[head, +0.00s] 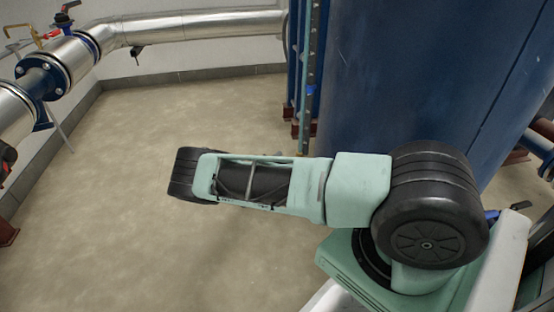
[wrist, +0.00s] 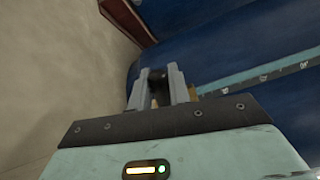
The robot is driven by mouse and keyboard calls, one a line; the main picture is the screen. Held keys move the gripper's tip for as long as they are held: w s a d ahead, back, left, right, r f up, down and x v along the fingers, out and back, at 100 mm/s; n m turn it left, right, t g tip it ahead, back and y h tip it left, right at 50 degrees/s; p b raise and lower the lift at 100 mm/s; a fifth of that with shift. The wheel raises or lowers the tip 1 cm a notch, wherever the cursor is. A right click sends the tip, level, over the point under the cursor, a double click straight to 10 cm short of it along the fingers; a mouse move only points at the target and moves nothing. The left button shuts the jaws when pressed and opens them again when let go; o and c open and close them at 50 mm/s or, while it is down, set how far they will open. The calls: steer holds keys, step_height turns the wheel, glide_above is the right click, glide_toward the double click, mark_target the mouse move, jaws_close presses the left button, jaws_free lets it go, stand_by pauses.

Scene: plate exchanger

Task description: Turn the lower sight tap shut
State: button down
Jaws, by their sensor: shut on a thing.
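My gripper (wrist: 158,88) shows in the wrist view, its two grey fingers closed around a small dark piece (wrist: 157,77). This appears to be the handle of the lower sight tap. A bit of brass (wrist: 192,92), likely the tap's body, shows just right of the fingers. A pale blue strip with marks (wrist: 262,76) runs from there to the right along a dark blue surface. In the head view the sight column (head: 309,75) stands upright left of the blue vessel. My arm hides its lower end and my gripper, so the tap's exact angle cannot be told.
The big blue vessel (head: 400,90) fills the middle right of the head view, close behind my arm. Silver pipes (head: 190,28) with a blue flange run along the back left wall. The beige floor (head: 150,120) at left is clear.

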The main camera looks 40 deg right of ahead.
steer(key=shift+w+a+f+n+b, duration=0.1)
steer(key=shift+f+n+b, duration=0.25)
steer(key=shift+f+n, duration=0.6)
steer(key=shift+r+n, duration=0.1)
steer(key=shift+n, duration=0.25)
steer(key=c, duration=1.3)
jaws_free()
steer(key=shift+a+r, duration=0.1)
steer(key=shift+a, duration=0.05)
steer(key=p+v, duration=0.6)
steer(key=v, duration=1.1)
steer(key=shift+r, duration=0.1)
